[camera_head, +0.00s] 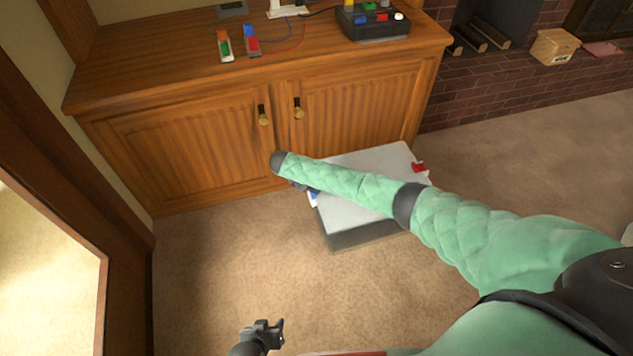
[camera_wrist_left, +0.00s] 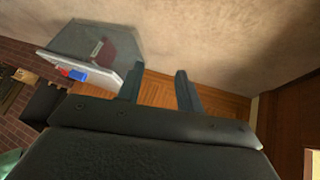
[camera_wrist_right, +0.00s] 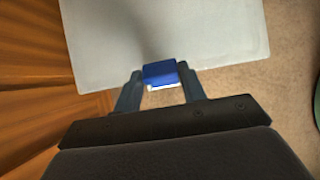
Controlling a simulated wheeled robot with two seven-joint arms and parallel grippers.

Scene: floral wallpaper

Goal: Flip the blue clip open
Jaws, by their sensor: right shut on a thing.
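A grey box with a pale lid (camera_head: 352,165) stands on the carpet in front of the cabinet. The blue clip (camera_wrist_right: 160,73) is at the lid's near edge in the right wrist view. In the head view a bit of it (camera_head: 313,199) shows at the box's left side, mostly behind my right arm. My right gripper (camera_wrist_right: 160,88) is shut on the blue clip, one finger on each side. A red clip (camera_head: 419,168) sits on the box's right side. My left gripper (camera_head: 276,332) is open and empty, low over the carpet; its fingers stand apart in the left wrist view (camera_wrist_left: 158,88).
A wooden cabinet (camera_head: 190,155) with two knobs stands behind the box. On its top are a black device (camera_head: 372,28) with coloured parts and two small coloured items. A brick hearth (camera_head: 500,85) is at the right. The carpet left of the box is clear.

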